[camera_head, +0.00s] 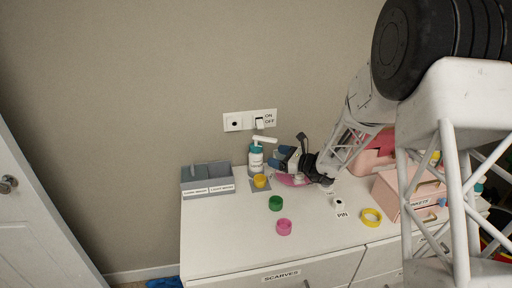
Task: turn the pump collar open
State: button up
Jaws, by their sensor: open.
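A pump bottle (256,160) with a white label stands upright at the back of the white dresser top. A white pump head (263,139) with its spout to the right sits on it. A teal collar (256,149) shows below the pump head. My gripper (303,162) is open, to the right of the bottle and apart from it. Its dark fingers are small and overlap other things in the picture, so their exact gap is hard to see.
A grey divided organizer (208,188) stands left of the bottle. The front left top is clear.

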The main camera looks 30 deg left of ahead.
aim_at(261, 148)
jog(key=shift+w+a+f+m+t+y, duration=0.1)
jog(key=shift+w+a+m+t+y, duration=0.2)
jog(key=shift+a, duration=0.55)
jog(key=shift+w+a+f+m+y, duration=0.1)
jog(key=shift+w+a+m, duration=0.3)
jog(key=shift+a, duration=0.45)
jog(key=shift+a, duration=3.85)
jog(key=c, duration=1.3)
